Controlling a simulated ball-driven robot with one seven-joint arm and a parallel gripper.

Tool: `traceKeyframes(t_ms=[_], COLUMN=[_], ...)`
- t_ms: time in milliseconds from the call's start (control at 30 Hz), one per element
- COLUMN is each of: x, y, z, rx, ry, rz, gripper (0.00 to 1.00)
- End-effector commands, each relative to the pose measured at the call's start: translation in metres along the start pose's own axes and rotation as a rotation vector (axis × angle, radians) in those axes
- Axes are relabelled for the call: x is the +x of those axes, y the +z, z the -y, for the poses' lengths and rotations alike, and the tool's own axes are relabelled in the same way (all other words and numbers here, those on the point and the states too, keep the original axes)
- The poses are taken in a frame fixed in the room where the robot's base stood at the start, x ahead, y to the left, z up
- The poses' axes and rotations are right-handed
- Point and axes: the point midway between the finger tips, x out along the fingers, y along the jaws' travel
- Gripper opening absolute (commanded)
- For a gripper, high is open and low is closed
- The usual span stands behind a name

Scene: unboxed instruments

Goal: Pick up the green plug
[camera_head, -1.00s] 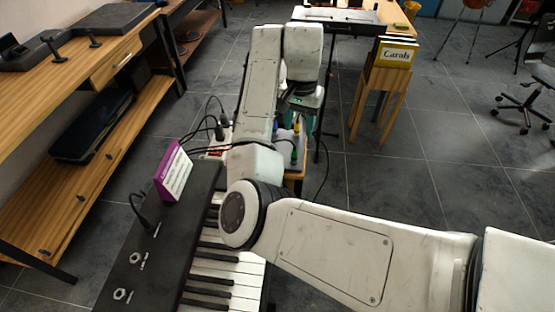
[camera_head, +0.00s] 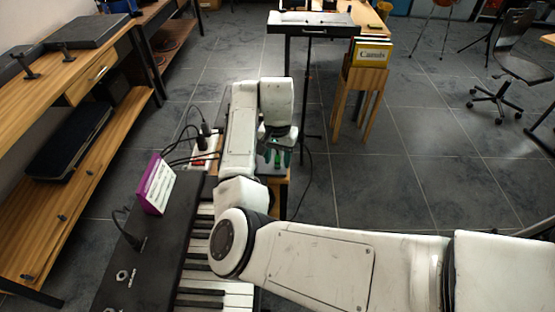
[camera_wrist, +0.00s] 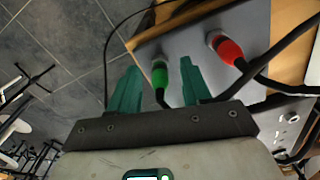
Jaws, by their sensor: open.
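The green plug (camera_wrist: 160,76) shows in the wrist view, upright on a grey panel (camera_wrist: 190,50), with a dark cable running from it. My gripper (camera_wrist: 158,82) is open. Its two green fingers stand on either side of the plug, with a gap visible on each side. In the head view my gripper (camera_head: 278,157) hangs low over the small wooden stand beyond the keyboard, and my arm hides much of that spot. I cannot make out the green plug there apart from the green fingers.
A red plug (camera_wrist: 228,50) with a thick black cable sits right of the green one. A black keyboard (camera_head: 150,250) bears a purple-edged card (camera_head: 158,185). A power strip (camera_head: 205,150) with black plugs lies left of my arm. Open floor (camera_head: 420,170) lies to the right.

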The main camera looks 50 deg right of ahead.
Motion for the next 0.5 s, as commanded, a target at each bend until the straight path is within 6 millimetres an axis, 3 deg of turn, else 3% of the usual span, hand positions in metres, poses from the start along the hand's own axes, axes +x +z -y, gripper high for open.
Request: traceKeyframes(t_ms=[267,500], x=[0.0034,0.0032], y=[-0.0001,-0.0002], z=[0.0002,0.0001], rx=[0.000,0.000], ry=[-0.001,0.000], rz=[-0.001,-0.001], gripper=[0.48,0.25])
